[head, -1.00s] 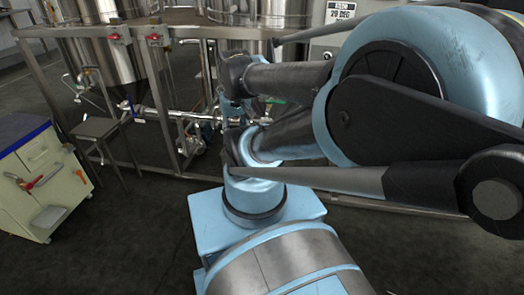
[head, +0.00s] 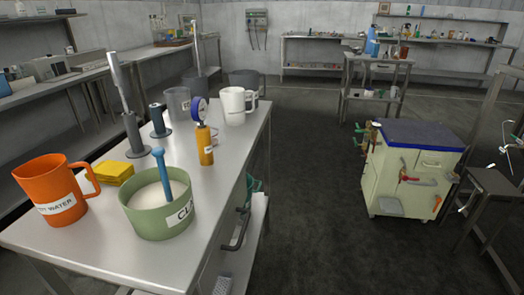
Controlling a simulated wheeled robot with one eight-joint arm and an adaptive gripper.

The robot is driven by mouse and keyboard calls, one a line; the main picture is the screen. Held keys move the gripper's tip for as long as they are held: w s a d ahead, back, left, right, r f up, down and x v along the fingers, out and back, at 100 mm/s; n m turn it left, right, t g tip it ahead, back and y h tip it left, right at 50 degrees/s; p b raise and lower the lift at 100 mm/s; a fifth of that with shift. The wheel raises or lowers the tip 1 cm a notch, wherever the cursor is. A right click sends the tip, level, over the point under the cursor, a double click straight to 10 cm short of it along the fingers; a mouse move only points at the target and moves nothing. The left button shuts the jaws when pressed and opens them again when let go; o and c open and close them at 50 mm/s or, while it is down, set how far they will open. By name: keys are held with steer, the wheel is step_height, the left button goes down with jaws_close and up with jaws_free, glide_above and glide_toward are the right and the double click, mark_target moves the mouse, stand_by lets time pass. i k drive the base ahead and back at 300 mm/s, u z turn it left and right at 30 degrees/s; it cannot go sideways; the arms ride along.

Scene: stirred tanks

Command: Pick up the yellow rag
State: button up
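A yellow rag (head: 112,172), folded into a flat stack, lies on the steel table (head: 95,245) at the left of the head view. It sits between an orange mug (head: 50,195) marked with water and a green bowl (head: 150,222), slightly behind them. The mug handle and the bowl rim stand close to it. My gripper and arm do not show in this view.
A grey stand (head: 131,135), an orange bottle with a gauge (head: 204,145) and a white jug (head: 235,105) stand further back on the table. A blue-handled tool rests in the bowl. A cream cabinet (head: 410,175) stands at the right; dark floor (head: 310,200) lies open between.

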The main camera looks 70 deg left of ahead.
mark_target(109, 172)
steer(key=u, duration=3.9)
steer(key=k, duration=0.45)
steer(key=u, duration=0.05)
steer(key=i, duration=0.45)
steer(key=z, duration=0.3)
